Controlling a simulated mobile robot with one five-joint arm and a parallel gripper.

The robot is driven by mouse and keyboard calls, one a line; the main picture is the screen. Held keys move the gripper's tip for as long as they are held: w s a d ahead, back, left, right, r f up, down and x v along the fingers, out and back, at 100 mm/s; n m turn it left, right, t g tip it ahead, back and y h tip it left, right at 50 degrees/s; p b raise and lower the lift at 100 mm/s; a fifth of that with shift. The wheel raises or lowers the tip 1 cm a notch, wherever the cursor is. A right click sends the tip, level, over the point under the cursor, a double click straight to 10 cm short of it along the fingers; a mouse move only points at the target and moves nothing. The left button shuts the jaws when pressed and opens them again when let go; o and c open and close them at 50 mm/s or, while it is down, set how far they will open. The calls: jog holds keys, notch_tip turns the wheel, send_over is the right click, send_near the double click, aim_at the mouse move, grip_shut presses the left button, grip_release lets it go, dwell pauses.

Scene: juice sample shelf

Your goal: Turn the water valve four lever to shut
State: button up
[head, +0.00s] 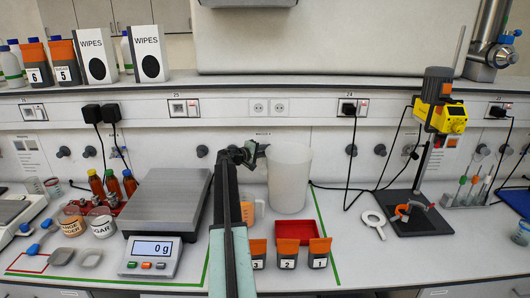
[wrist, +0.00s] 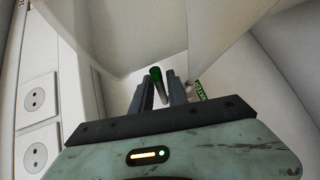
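The water valve four lever (wrist: 156,76) shows in the wrist view as a short grey rod with a green end. It lies between the two dark fingers of my gripper (wrist: 161,88), which stand apart on either side of it. I cannot tell whether either finger touches it. A green and white water label (wrist: 199,91) is just right of the fingers. In the head view my gripper (head: 250,153) is at the back wall, just under a small label (head: 262,134). The lever itself is hidden there behind my gripper and arm.
A tall white beaker (head: 289,180) stands close right of my gripper. An orange-marked jug (head: 259,210) is partly behind my arm. A scale (head: 166,200) is on the left, a red tray (head: 295,231) with labelled packs in front, a yellow stirrer (head: 440,117) on the right.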

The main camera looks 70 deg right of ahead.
grip_shut()
dwell(1.3)
